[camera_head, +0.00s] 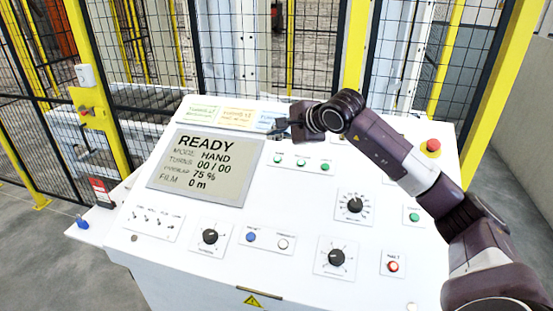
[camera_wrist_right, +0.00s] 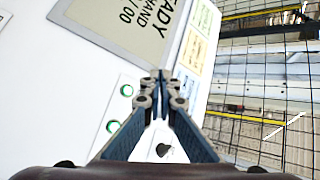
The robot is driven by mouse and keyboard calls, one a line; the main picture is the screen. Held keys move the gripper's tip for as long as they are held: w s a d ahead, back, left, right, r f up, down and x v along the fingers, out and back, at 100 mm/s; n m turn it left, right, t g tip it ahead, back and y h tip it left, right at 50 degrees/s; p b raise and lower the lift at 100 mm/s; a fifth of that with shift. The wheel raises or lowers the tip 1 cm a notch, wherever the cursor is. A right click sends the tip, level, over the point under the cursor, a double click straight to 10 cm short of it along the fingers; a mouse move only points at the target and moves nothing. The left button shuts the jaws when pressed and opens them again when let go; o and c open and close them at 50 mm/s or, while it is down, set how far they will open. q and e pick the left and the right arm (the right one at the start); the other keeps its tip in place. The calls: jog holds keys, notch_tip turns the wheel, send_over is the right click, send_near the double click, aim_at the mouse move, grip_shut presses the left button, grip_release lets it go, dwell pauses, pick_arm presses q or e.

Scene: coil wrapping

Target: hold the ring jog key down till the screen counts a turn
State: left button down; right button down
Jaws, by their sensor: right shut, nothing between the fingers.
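The screen (camera_head: 207,168) on the sloped white console (camera_head: 150,258) reads READY, MODE HAND, TURNS 00 / 00, 75 % and FILM 0 m. Its corner shows in the wrist view (camera_wrist_right: 128,22). My right gripper (camera_head: 277,126) is shut and empty over the upper part of the console, by the coloured labels. In the wrist view its fingertips (camera_wrist_right: 160,76) meet beyond the green buttons (camera_wrist_right: 127,90). Contact with the panel cannot be told. The key captions are too small to read, so I cannot tell which is the ring jog key. My left gripper is out of view.
The console also carries a blue button (camera_head: 251,237), a white button (camera_head: 283,244), black knobs (camera_head: 355,205), toggle switches, a red button (camera_head: 393,266) and a red emergency stop (camera_head: 433,146). A mesh fence with yellow posts (camera_head: 101,130) stands behind.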

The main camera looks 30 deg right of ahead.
aim_at(278, 159)
jog(key=shift+f, duration=0.1)
jog(key=f+b, duration=0.1)
jog(key=f, duration=0.1)
jog(key=w+d+f+b, duration=0.1)
jog(key=f, duration=0.1)
jog(key=w+d+f+b, duration=0.1)
jog(key=f, duration=0.1)
jog(key=shift+f, duration=0.35)
jog(key=shift+w+d+f+b, duration=0.2)
jog(key=shift+d+f+b, duration=0.1)
jog(key=shift+f+b, duration=0.3)
jog(key=shift+f, duration=0.1)
dwell(0.8)
jog(key=shift+w+d+f+b, duration=0.1)
jog(key=shift+f+b, duration=0.15)
jog(key=shift+b, duration=0.15)
